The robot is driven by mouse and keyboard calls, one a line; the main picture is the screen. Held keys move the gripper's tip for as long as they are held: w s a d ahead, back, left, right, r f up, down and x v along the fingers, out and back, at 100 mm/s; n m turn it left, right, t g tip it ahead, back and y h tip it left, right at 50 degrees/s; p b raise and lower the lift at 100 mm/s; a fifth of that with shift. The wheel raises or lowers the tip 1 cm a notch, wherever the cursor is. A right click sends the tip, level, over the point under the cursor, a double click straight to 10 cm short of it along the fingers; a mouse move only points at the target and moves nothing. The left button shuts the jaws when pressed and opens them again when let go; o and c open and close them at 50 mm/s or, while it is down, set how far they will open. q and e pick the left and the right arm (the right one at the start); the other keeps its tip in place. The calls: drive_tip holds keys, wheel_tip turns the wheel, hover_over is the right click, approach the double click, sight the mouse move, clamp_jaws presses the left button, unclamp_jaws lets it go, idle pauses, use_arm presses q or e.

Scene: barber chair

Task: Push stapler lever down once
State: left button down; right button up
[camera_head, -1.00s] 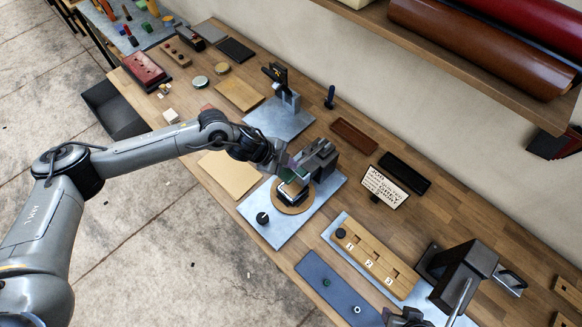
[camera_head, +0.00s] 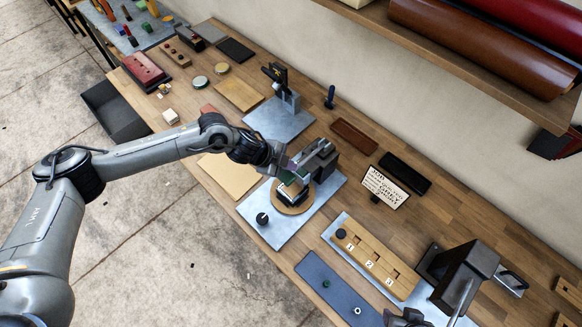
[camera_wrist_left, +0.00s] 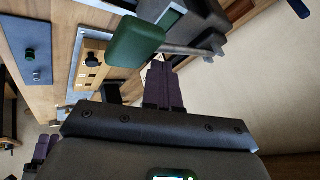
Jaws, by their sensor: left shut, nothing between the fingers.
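The stapler (camera_head: 318,158) is a grey bench machine on a silver plate (camera_head: 262,236) in the middle of the head view. A green pad (camera_head: 289,177) shows at its front. In the left wrist view a rounded green pad (camera_wrist_left: 135,42) sits on the end of a metal rod, which looks like the stapler's lever. My left gripper (camera_head: 291,162) is shut and empty, close beside the pad in the head view. Its purple fingers (camera_wrist_left: 163,85) show below and right of the pad in the wrist view. I cannot tell whether they touch. My right gripper (camera_head: 410,318) is barely visible at the bottom edge.
A round wooden disc (camera_head: 292,198) lies under the stapler's front, with a black knob (camera_head: 262,219) nearby. A card sign (camera_head: 385,187) and dark trays stand to the right. A numbered wooden block (camera_head: 372,258) and another machine (camera_head: 462,268) are further right. Another bench tool (camera_head: 283,88) stands behind.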

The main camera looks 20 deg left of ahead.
use_arm(q)
drive_tip(key=shift+s+f, duration=0.1)
drive_tip(key=shift+f, duration=0.35)
drive_tip(key=shift+f+b, duration=0.35)
drive_tip(key=shift+f, duration=0.05)
idle(0.4)
drive_tip(key=shift+s, duration=0.1)
idle(0.5)
drive_tip(key=shift+w+r+p, duration=0.2)
drive_tip(key=shift+r+p, duration=1.55)
drive_tip(key=shift+r, duration=0.05)
drive_tip(key=shift+w+r, duration=0.1)
drive_tip(key=shift+r, duration=0.05)
drive_tip(key=r+p, duration=0.4)
drive_tip(key=r, duration=0.1)
drive_tip(key=shift+w+d, duration=0.2)
drive_tip(key=shift+w, duration=0.2)
